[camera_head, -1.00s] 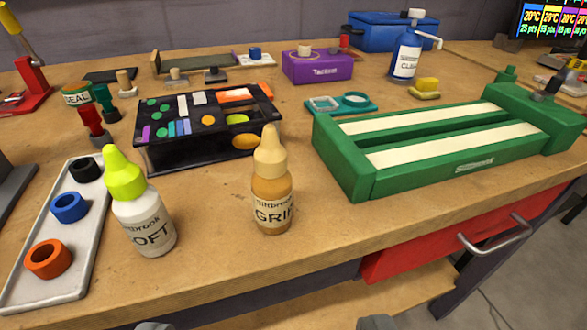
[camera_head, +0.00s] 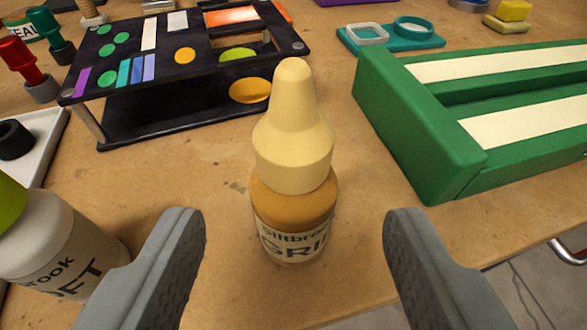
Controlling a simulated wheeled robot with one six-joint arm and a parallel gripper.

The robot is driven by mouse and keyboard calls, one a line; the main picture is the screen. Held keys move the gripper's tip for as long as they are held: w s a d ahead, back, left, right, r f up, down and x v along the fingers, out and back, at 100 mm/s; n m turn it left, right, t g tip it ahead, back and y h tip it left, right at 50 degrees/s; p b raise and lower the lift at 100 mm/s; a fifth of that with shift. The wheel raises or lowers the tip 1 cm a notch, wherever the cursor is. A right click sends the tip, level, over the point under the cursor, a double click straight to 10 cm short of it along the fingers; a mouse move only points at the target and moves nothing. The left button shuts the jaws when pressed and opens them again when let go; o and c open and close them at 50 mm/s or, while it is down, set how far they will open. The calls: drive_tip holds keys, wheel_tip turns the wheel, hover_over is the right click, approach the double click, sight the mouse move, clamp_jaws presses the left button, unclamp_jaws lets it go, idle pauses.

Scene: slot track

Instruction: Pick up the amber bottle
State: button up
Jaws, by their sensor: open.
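The amber bottle (camera_head: 293,205) stands upright on the wooden workbench, with a pale yellow cone cap and a label partly reading "GRI". It is near the middle of the view. My gripper (camera_head: 295,225) is open, with one grey finger to the left of the bottle and one to the right. Neither finger appears to touch it. The gap between the fingers is wider than the bottle, and the bottle stands a little beyond the fingertips or between them; I cannot tell exactly.
A white bottle (camera_head: 58,245) with a lime cap stands close beside my left finger. A black rack with coloured patches (camera_head: 180,122) is behind the amber bottle. A green slot track (camera_head: 425,140) is at right. Bare bench (camera_head: 200,175) surrounds the amber bottle.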

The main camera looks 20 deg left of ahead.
sight(294, 220)
drive_tip(key=x, duration=0.4)
drive_tip(key=shift+w+a, duration=0.15)
drive_tip(key=shift+w, duration=0.15)
drive_tip(key=c, duration=1.1)
